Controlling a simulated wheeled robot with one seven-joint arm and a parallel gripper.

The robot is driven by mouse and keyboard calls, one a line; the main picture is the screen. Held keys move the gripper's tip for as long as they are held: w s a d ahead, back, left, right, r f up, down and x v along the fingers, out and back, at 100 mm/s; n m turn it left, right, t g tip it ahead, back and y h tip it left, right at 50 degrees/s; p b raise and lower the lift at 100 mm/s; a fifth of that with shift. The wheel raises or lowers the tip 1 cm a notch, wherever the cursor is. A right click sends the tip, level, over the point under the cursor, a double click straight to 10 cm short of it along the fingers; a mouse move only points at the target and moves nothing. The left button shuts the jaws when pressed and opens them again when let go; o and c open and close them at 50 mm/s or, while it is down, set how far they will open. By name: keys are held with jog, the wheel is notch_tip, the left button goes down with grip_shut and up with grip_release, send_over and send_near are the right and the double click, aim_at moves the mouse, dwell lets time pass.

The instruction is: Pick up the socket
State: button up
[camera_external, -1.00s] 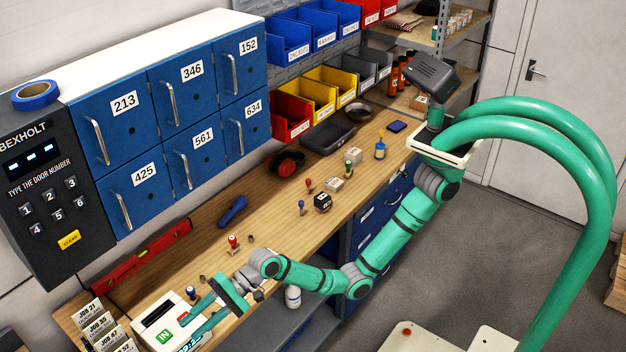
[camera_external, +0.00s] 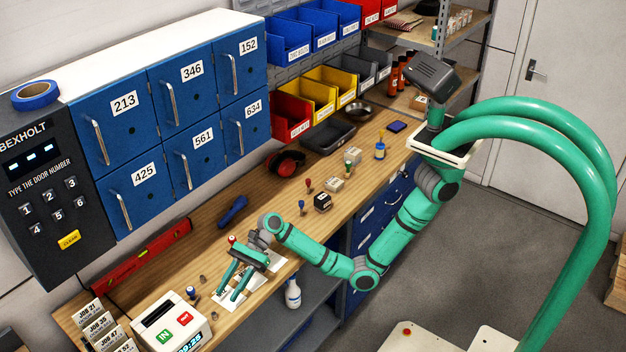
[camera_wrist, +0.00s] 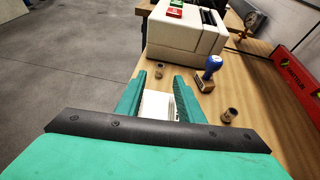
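Two small, dull metal sockets show in the wrist view. One socket (camera_wrist: 159,71) stands on the bench beyond my fingertips, in front of the white time clock. The other socket (camera_wrist: 229,115) stands to the right of my right finger; it seems to be the small socket (camera_external: 203,280) left of my gripper in the external view. My gripper (camera_external: 227,290) is open and low over the bench. In the wrist view my gripper (camera_wrist: 157,94) has white cards (camera_wrist: 156,106) showing between its fingers, and no socket between them.
The white time clock (camera_wrist: 185,38) stands ahead. A blue-handled stamp (camera_wrist: 212,67) is right of the far socket. A red level (camera_external: 135,258) lies along the back. The bench's front edge is close to the far socket.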

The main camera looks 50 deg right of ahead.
aim_at(213, 316)
jog(key=x, duration=0.9)
jog(key=shift+a, duration=0.3)
grip_shut()
